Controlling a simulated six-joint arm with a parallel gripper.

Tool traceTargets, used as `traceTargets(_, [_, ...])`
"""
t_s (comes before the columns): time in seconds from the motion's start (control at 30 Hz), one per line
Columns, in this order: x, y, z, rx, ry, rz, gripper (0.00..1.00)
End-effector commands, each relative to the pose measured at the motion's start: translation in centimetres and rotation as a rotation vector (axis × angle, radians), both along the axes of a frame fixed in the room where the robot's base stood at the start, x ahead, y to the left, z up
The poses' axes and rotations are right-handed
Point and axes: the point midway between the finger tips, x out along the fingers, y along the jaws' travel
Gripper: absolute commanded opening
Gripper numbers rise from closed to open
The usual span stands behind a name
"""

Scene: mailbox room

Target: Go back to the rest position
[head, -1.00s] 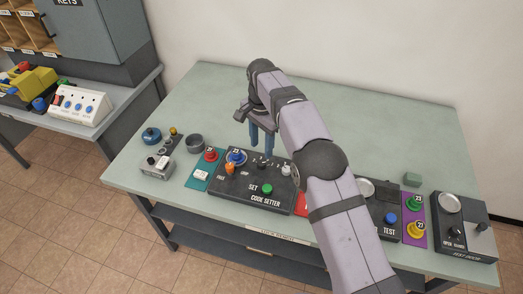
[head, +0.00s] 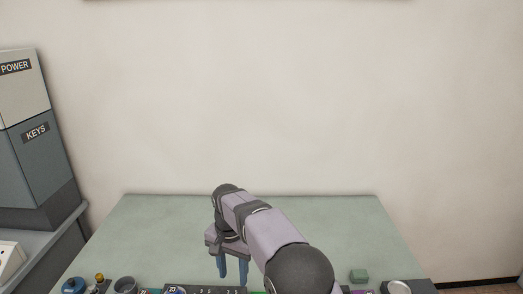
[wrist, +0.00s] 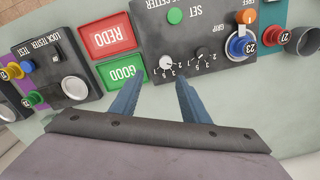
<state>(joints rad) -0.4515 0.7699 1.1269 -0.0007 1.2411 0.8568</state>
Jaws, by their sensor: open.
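My gripper (head: 232,267) hangs over the pale green table (head: 160,215), fingers pointing down, behind the dark code setter panel (head: 205,290). In the wrist view my gripper (wrist: 157,97) has its two blue fingers apart, with nothing between them. The fingertips show near the code setter (wrist: 200,45), whose dials, green SET button and blue knob are in view. In the head view most of the panel is cut off by the lower edge.
In the wrist view, red REDO (wrist: 107,38) and green GOOD (wrist: 122,73) plates lie beside the code setter, and the lock tester (wrist: 55,60) beyond. The table's back half is clear.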

Motion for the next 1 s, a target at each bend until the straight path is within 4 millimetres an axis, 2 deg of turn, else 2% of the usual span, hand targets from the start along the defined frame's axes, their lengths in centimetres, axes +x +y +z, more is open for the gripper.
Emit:
traceTargets(0.03, [-0.6, -2.0, 0.6, 0.0, -0.001, 0.015, 0.42])
traceTargets(0.27, [-4.6, -9.6, 1.2, -0.001, -0.002, 0.12, 0.42])
traceTargets(0.47, [-10.1, -15.4, 0.8, -0.001, -0.002, 0.21, 0.42])
traceTargets(0.6, [-14.8, -18.7, 0.0, -0.002, -0.001, 0.273, 0.42])
traceTargets(0.8, [-21.1, -21.7, -1.6, -0.003, 0.0, 0.351, 0.42])
traceTargets(1.0, [-24.8, -23.0, -2.7, -0.003, 0.001, 0.397, 0.42])
